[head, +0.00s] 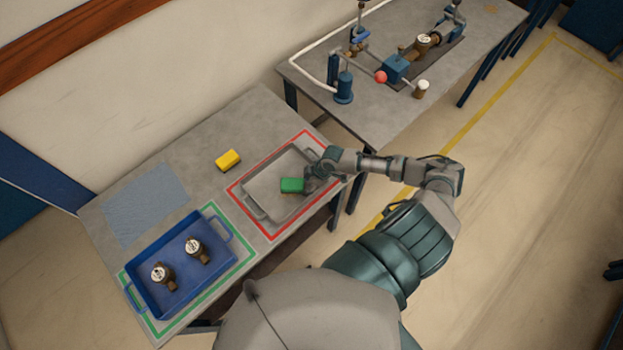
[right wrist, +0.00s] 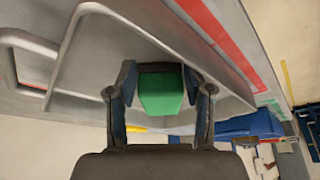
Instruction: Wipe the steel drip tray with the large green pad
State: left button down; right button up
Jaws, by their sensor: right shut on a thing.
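The large green pad (head: 291,185) is in my right gripper (head: 307,184), over the steel drip tray (head: 262,181). In the right wrist view the green pad (right wrist: 160,92) sits between the two fingers of the right gripper (right wrist: 160,95), and the steel tray (right wrist: 100,55) lies beyond it. The tray stands inside a red outline on the grey bench. Whether the pad touches the tray floor, I cannot tell. My left gripper is not in view.
A yellow sponge (head: 228,160) lies on the bench left of the steel tray. A blue tray (head: 165,299) with two brass meters stands in a green outline at the near left. A grey-blue cloth (head: 146,205) lies behind it. A second bench (head: 420,60) carries pipework.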

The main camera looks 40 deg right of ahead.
jog(key=shift+a, duration=0.2)
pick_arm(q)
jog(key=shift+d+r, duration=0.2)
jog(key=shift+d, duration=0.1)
pick_arm(e)
jog(key=shift+d, duration=0.1)
